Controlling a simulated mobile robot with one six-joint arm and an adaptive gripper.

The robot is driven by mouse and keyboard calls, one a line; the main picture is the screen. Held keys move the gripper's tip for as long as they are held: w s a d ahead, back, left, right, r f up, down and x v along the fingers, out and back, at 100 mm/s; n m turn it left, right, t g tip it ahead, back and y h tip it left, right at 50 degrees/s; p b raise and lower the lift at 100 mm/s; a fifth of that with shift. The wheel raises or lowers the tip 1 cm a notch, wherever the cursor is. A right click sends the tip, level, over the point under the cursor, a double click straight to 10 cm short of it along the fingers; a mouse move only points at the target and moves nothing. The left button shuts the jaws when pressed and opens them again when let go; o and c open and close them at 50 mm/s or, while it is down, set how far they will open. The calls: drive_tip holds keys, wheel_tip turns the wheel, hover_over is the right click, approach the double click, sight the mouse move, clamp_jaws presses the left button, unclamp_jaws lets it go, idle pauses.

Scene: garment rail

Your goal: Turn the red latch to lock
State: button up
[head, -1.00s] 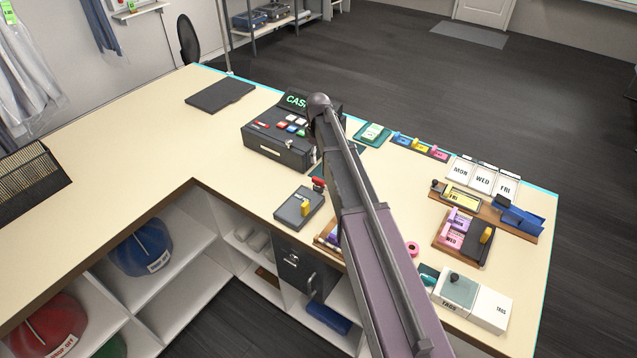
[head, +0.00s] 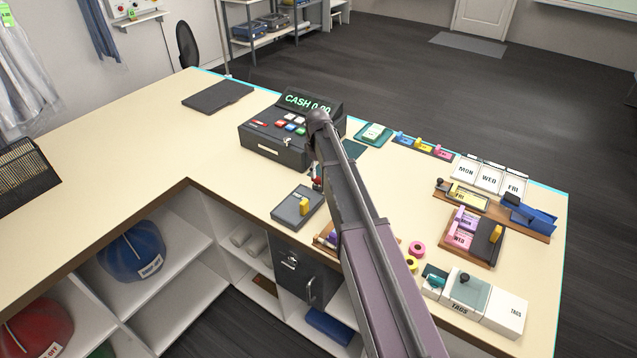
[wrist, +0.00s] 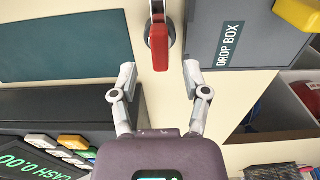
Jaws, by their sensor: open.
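The red latch (wrist: 158,45) is in the upper middle of the wrist view, its handle on a round grey metal mount and pointing down toward my gripper. My gripper (wrist: 160,77) is open and empty. Its two fingertips stand on either side of the latch's near end, with a gap on each side; I cannot tell the height between them. In the head view my own arm covers most of the latch and hides my gripper.
The grey drop box (wrist: 240,40) with a yellow knob sits right of the latch; it also shows in the head view (head: 290,212). The cash register (head: 265,140) is close on the other side. A dark green mat (wrist: 70,47) lies left of the latch.

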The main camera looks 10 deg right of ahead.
sight(318, 178)
drive_tip(key=shift+f+b, duration=1.55)
drive_tip(key=shift+f, duration=0.3)
clamp_jaws()
